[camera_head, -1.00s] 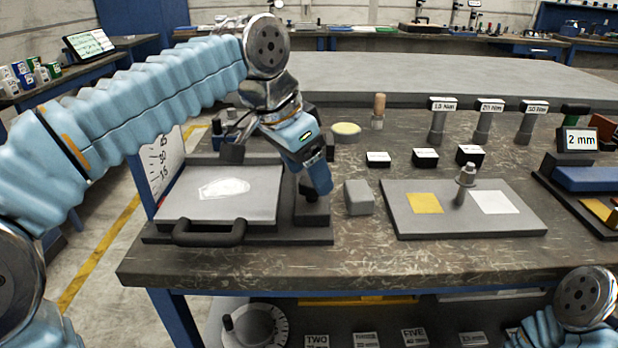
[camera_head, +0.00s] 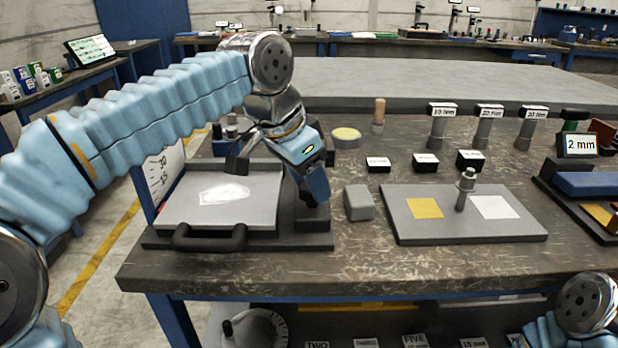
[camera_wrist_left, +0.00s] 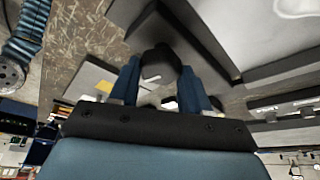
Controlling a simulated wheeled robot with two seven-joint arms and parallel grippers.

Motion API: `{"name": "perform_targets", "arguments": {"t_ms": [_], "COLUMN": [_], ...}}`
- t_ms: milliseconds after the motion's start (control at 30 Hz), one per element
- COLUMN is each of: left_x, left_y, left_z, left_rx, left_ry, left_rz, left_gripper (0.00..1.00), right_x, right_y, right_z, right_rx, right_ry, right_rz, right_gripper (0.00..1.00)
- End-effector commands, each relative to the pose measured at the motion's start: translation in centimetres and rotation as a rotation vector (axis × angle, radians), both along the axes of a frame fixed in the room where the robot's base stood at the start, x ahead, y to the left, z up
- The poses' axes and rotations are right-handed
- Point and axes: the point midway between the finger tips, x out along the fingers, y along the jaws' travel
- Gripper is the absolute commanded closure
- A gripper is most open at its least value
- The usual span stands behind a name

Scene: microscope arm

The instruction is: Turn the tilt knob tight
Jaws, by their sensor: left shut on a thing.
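The tilting fixture has a grey plate (camera_head: 185,206) with a white patch and a black front handle (camera_head: 209,240), on a dark base (camera_head: 160,239). My left gripper (camera_head: 317,196) is at the fixture's right side, pointing down. In the left wrist view, the blue fingers of my left gripper (camera_wrist_left: 159,88) are on both sides of a dark rounded knob (camera_wrist_left: 157,62) and are shut on it. In the head view the gripper mostly hides this knob. A scale board (camera_head: 165,180) with numbers stands at the fixture's left. My right gripper is out of view.
A grey block (camera_head: 359,203) stands just right of my left gripper. Further right is a grey plate (camera_head: 420,232) with an upright post (camera_head: 464,188). Small black labelled blocks (camera_head: 425,162) and labelled torque tools (camera_head: 437,130) stand behind. The table's front strip is clear.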

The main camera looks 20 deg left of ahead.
Motion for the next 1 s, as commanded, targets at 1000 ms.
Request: {"name": "perform_targets", "arguments": {"t_ms": [1000], "left_x": [0.5], "left_y": [0.3], "left_z": [0.0], "left_rx": [-0.001], "left_ry": [0.002], "left_rz": [-0.779], "left_gripper": [0.84], "right_x": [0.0], "right_y": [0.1], "right_z": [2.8], "right_rx": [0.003], "right_ry": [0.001], "right_rz": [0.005], "right_gripper": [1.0]}}
